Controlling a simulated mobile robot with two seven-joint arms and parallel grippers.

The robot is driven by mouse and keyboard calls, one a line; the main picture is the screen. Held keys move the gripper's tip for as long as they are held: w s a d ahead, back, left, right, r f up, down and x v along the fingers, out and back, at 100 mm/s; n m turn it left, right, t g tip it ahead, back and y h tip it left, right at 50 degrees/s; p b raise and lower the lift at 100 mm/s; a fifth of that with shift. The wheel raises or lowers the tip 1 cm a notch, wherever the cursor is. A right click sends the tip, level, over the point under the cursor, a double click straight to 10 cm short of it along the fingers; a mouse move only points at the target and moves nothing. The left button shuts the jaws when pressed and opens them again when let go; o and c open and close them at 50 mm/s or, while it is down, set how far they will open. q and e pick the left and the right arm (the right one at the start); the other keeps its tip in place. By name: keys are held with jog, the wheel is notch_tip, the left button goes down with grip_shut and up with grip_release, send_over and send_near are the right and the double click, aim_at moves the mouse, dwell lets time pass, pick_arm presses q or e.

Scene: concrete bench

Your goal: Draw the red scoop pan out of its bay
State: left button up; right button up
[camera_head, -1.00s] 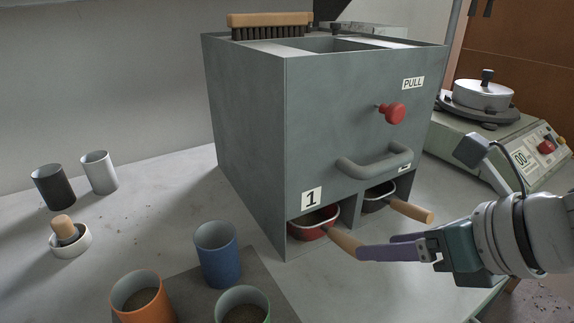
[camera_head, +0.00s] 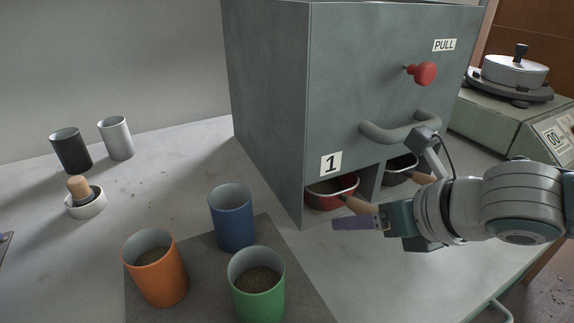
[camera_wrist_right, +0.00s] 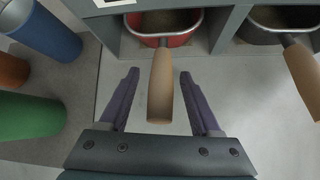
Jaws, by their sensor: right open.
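The red scoop pan (camera_head: 331,197) sits in the left bay of the grey cabinet, under the label 1, with its wooden handle (camera_head: 361,205) sticking out. In the right wrist view the pan (camera_wrist_right: 178,40) holds brown material. Its handle (camera_wrist_right: 160,95) lies between the fingers of my right gripper (camera_wrist_right: 158,76), with a gap on each side. The right gripper (camera_head: 345,223) is open, just by the handle in the head view. My left gripper is not seen.
A dark pan (camera_head: 398,170) with a wooden handle (camera_wrist_right: 304,78) sits in the right bay. Blue (camera_head: 232,218), orange (camera_head: 157,270) and green (camera_head: 257,290) cups stand on a dark mat at the left. A grey bar handle (camera_head: 400,131) and a red knob (camera_head: 424,73) project from the cabinet front.

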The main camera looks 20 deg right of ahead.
grip_shut()
dwell(0.6)
dwell(0.9)
